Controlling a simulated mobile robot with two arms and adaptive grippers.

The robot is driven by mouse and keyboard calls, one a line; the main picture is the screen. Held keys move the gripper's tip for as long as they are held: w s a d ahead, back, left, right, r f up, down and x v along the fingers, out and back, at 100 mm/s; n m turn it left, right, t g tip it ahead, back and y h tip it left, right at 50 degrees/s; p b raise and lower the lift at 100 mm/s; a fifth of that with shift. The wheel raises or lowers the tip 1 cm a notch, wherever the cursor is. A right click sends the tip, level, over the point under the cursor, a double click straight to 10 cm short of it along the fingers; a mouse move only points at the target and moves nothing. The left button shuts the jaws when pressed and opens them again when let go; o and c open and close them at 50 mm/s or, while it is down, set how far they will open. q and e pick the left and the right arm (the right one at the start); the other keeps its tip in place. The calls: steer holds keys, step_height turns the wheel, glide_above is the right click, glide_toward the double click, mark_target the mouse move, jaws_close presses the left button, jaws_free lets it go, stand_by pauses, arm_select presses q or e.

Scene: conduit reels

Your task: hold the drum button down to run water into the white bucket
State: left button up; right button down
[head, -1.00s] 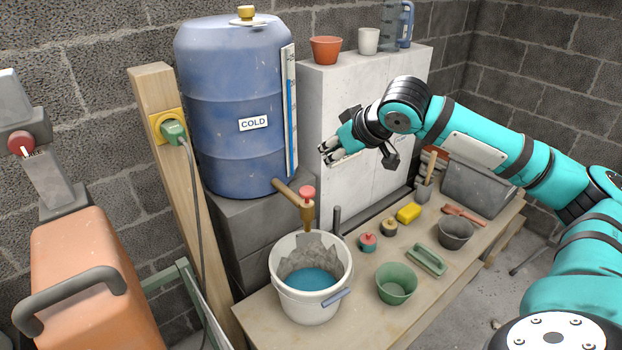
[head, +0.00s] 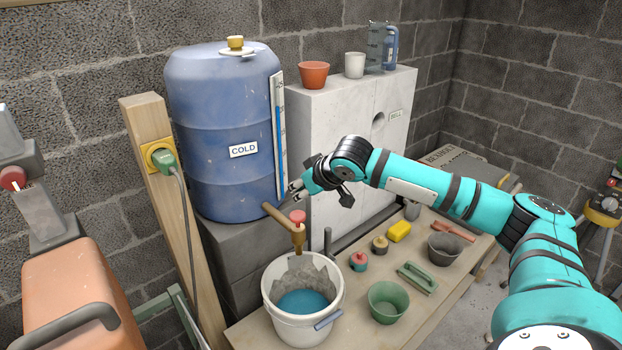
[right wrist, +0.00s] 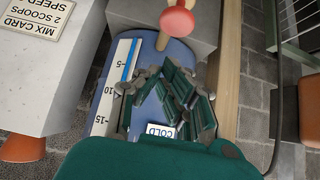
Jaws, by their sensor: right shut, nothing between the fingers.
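The blue drum (head: 225,125), labelled COLD, stands on grey blocks. Its tap ends in a brass spout with a red button (head: 298,216) on top; the button also shows at the top of the right wrist view (right wrist: 177,22). The white bucket (head: 292,327) stands under the spout with blue water (head: 304,303) inside. I see no stream from the spout. My right gripper (head: 294,191) is shut and empty, just above the button in the head view and apart from it. It also shows in the right wrist view (right wrist: 172,85). My left gripper is out of view.
A green bowl (head: 388,303), a trowel float (head: 417,278), a yellow sponge (head: 399,232) and a dark bucket (head: 445,249) stand on the bench right of the white bucket. A grey cabinet (head: 325,130) rises behind. A wooden post (head: 160,200) with a plug stands left of the drum.

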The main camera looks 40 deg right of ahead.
mark_target(298, 213)
steer(key=shift+s+f+p, duration=0.1)
steer(key=shift+f+p, duration=0.25)
steer(key=shift+f, duration=1.6)
steer(key=shift+f, duration=1)
steer(key=shift+s+f, duration=0.1)
stand_by(4.9)
